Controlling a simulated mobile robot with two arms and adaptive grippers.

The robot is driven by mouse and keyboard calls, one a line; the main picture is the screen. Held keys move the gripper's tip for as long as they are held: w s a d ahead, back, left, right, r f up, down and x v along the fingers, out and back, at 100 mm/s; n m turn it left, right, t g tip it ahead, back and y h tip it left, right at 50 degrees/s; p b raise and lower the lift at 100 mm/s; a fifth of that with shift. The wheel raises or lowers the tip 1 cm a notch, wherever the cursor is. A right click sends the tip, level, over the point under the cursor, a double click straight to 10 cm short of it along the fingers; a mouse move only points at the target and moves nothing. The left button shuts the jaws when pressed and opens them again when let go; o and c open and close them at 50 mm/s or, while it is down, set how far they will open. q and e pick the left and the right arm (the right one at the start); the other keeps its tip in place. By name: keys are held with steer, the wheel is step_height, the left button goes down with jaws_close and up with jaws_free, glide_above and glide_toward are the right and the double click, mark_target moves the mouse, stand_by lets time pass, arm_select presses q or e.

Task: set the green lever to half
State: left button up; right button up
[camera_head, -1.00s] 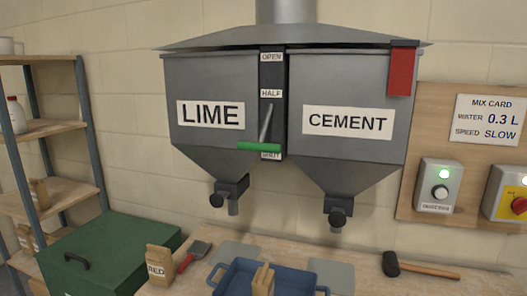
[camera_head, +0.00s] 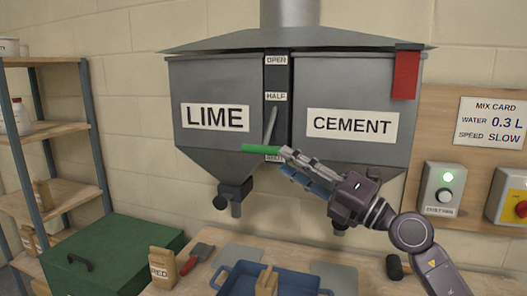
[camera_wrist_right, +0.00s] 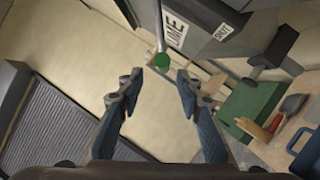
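The green lever (camera_head: 262,148) is a green bar on a grey arm, in the slot between the LIME and CEMENT hoppers. Its green bar sits low, just above the SHUT label (camera_head: 274,159) and below the HALF label (camera_head: 276,97). My right gripper (camera_head: 284,158) reaches in from the right with its fingertips close to the right end of the green bar. In the right wrist view, its two fingers (camera_wrist_right: 162,80) are spread apart, with the green end of the lever (camera_wrist_right: 162,59) beyond and between the tips. My left gripper is not in view.
The LIME hopper (camera_head: 190,85) and CEMENT hopper (camera_head: 345,80) flank the slot. A red strip (camera_head: 406,74) hangs at upper right. Below are a green box (camera_head: 110,258), a blue tray (camera_head: 240,272) and a mallet head (camera_head: 394,266). A shelf stands left.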

mark_target(266, 151)
steer(key=shift+n+g+h, duration=0.3)
steer(key=shift+n+g, duration=0.2)
steer(key=p+x, duration=0.2)
steer(key=x, duration=0.5)
steer(key=shift+w+r, duration=0.15)
steer(key=shift+w, duration=0.1)
steer(key=shift+w+a, duration=0.25)
steer(key=shift+a, duration=0.1)
steer(key=shift+c, duration=0.3)
jaws_close()
